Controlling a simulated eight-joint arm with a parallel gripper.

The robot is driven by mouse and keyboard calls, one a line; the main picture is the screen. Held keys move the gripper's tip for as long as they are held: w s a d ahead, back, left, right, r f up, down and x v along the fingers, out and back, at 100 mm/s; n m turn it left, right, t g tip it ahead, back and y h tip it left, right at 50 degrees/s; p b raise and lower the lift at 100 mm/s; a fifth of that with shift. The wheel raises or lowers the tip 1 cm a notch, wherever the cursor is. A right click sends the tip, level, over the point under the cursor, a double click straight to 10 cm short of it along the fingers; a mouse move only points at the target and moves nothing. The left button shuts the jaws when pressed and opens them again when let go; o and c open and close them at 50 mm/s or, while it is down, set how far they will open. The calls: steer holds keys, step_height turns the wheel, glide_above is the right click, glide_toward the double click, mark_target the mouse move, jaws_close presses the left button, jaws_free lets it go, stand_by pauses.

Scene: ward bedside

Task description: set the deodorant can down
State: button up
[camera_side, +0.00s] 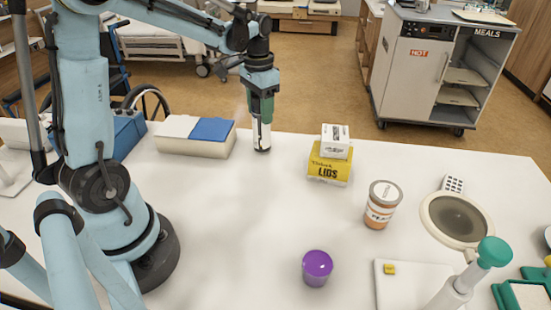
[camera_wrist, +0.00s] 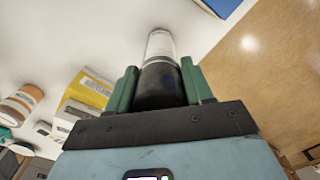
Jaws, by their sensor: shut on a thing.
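My gripper (camera_side: 262,104) points down near the table's far edge. It is shut on the deodorant can (camera_side: 262,133), a slim white and black cylinder held upright between green fingers. In the wrist view the can (camera_wrist: 160,48) shows its white end away from me and its black part between the fingers of my gripper (camera_wrist: 161,84). The can's lower end appears at or very close to the white table (camera_side: 235,200); I cannot tell whether it touches.
A yellow LIDS box (camera_side: 329,165) with a white box (camera_side: 335,141) on top stands right. An orange jar (camera_side: 382,205) and purple cup (camera_side: 317,268) are nearer. The table between is clear.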

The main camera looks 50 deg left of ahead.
steer(key=o, duration=1.1)
step_height(320, 180, up, 12)
steer(key=shift+f, duration=0.2)
steer(key=shift+r, duration=0.2)
steer(key=shift+s+d, duration=0.1)
steer(key=shift+d, duration=0.1)
steer(key=s+d+f+t, duration=0.3)
steer(key=s+d+f, duration=0.1)
steer(key=d, duration=0.2)
steer(key=s+d+f+t, duration=0.4)
steer(key=d, duration=0.3)
steer(key=shift+s+r, duration=0.1)
